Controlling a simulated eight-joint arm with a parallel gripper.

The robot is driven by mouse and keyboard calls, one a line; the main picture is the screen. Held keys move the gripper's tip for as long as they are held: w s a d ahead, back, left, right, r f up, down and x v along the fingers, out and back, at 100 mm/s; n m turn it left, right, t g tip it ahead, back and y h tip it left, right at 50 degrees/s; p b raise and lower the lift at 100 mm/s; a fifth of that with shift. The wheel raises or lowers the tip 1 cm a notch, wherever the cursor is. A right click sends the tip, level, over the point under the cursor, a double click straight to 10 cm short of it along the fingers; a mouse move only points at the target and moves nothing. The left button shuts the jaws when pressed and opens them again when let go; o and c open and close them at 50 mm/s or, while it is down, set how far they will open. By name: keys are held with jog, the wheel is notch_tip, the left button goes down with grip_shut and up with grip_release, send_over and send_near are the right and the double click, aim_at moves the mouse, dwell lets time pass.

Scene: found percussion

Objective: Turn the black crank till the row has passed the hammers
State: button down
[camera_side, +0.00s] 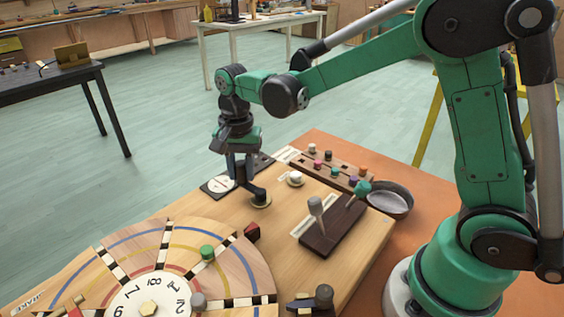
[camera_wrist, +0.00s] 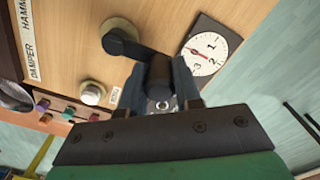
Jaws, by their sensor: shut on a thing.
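The black crank (camera_side: 256,191) stands on a brass-coloured hub at the far end of the wooden board. My gripper (camera_side: 240,174) points down and is shut on the crank's upright handle. In the wrist view the crank (camera_wrist: 127,43) runs from its hub at upper left to the handle, with my gripper's fingers (camera_wrist: 161,84) on either side of it. The row wheel (camera_side: 150,262), a pale wooden disc with coloured arcs, striped spokes and numbers, lies at the near left. It carries a green peg (camera_side: 207,253) and a grey one (camera_side: 198,301). Its left and near parts are cut off.
A white dial (camera_wrist: 211,47) with a red pointer lies beside the crank. A dark block (camera_side: 332,229) bears grey and teal-knobbed levers. A peg rack (camera_side: 330,170) and a round metal bowl (camera_side: 390,199) stand farther right. A small dark red block (camera_side: 252,232) sits by the wheel.

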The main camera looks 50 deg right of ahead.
jog(key=n, duration=0.1)
jog(key=a+n, duration=0.1)
jog(key=n, duration=0.2)
jog(key=shift+s+a, duration=0.2)
jog(key=shift+a, duration=0.15)
jog(key=n, duration=0.2)
jog(key=s+a+n, duration=0.1)
jog(key=n, duration=0.1)
jog(key=shift+a+n, duration=0.2)
jog(key=shift+n, duration=0.2)
jog(key=n, duration=0.1)
jog(key=s+n, duration=0.1)
jog(key=n, duration=0.1)
jog(key=a+n, duration=0.1)
jog(key=shift+s, duration=0.25)
jog(key=shift+s+a+n, duration=0.1)
jog(key=shift+s+n, duration=0.3)
jog(key=shift+n, duration=0.75)
jog(key=shift+s+n, duration=0.4)
jog(key=shift+n, duration=0.75)
jog(key=c, duration=0.6)
grip_release()
